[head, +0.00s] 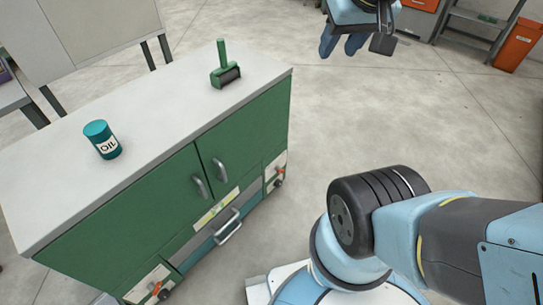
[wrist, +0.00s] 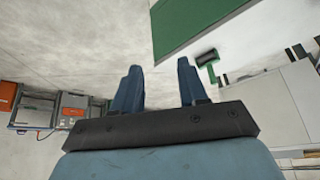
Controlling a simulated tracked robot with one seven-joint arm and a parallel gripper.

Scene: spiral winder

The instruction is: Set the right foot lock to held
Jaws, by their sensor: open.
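The green cabinet (head: 130,215) stands at the left of the head view. A foot lock with a small red-orange lever (head: 279,171) and a dark knob sits on a pale plate low at its right front end. A similar left foot lock (head: 156,288) is at the front left, partly cut by the frame's lower edge. The lock settings are too small to read. My gripper (head: 343,46) is open and empty at the top of the head view, well beyond and above the cabinet. Its two spread fingers also show in the wrist view (wrist: 158,84).
Two door handles and a drawer handle (head: 227,227) stick out in front. Clear concrete floor (head: 340,120) lies right of the cabinet. Shelving and orange bins (head: 518,45) stand far back right.

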